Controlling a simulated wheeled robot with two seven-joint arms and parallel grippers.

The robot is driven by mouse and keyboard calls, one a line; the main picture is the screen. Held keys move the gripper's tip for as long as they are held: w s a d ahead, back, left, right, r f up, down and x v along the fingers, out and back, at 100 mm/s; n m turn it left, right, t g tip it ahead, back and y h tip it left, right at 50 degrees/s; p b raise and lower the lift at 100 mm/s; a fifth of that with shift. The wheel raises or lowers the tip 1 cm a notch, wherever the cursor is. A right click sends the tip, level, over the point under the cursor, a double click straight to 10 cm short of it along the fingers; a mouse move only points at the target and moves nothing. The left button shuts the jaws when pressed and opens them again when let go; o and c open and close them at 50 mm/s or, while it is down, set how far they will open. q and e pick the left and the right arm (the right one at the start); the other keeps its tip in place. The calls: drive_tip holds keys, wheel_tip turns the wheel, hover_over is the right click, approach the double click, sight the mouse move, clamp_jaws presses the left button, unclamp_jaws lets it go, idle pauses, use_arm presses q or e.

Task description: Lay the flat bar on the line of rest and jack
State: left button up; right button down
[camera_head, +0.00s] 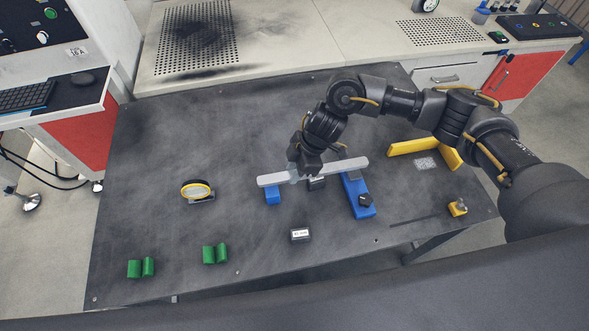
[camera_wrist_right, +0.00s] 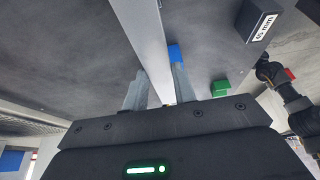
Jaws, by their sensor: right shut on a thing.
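The flat bar (camera_head: 335,169) is a long light-grey strip. My right gripper (camera_head: 294,174) is shut on it left of its middle, and the bar also runs between the fingers in the right wrist view (camera_wrist_right: 143,40). The bar lies crosswise over a small blue block (camera_head: 273,197), which looks like the rest, near its left end. Its right part passes over a longer blue base with a black knob (camera_head: 358,197), which looks like the jack. I cannot tell whether the bar touches either one. My left gripper does not show.
A dark block (camera_head: 317,184) stands under the bar's middle, and a labelled block (camera_head: 300,235) stands in front. Green blocks (camera_head: 215,254), a yellow-rimmed round piece (camera_head: 196,190) and a yellow angle (camera_head: 420,146) stand around. The dark table's back left is clear.

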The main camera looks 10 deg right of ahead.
drive_tip(key=shift+r+p, duration=0.1)
drive_tip(key=shift+p, duration=0.2)
drive_tip(key=shift+f+b, duration=0.45)
drive_tip(key=shift+f, duration=0.55)
drive_tip(key=shift+f+b, duration=0.3)
drive_tip(key=shift+f, duration=0.3)
drive_tip(key=c, duration=1.1)
unclamp_jaws()
drive_tip(key=shift+o, duration=0.2)
drive_tip(key=v, duration=1.1)
drive_tip(key=shift+f, duration=0.1)
